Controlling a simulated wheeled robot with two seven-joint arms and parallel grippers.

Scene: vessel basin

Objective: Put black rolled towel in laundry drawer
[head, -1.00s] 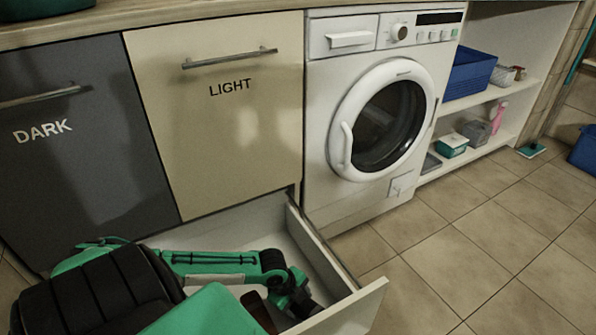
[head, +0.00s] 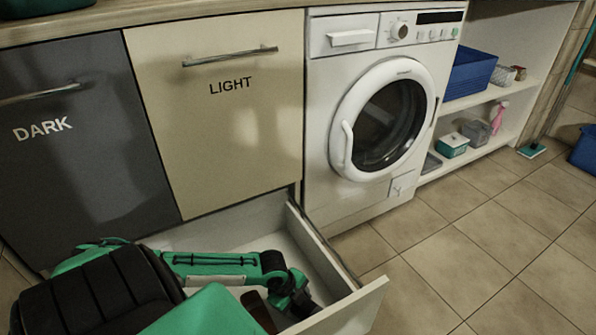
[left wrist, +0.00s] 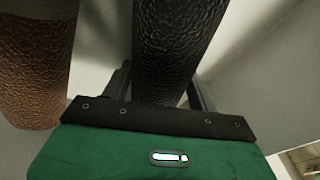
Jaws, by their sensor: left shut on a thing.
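The black rolled towel (left wrist: 160,45) stands between the fingers of my left gripper (left wrist: 160,92) in the left wrist view. The gripper is shut on it. In the head view my left gripper (head: 300,304) reaches down into the open white drawer (head: 345,312) below the cabinet fronts. My arm and the drawer front hide much of the towel there. My right gripper is not in view.
Above the drawer are closed fronts marked DARK (head: 80,170) and LIGHT (head: 225,140). A washing machine (head: 325,185) stands right of the drawer. Shelves (head: 480,98) hold a blue basket (head: 468,75) and small boxes.

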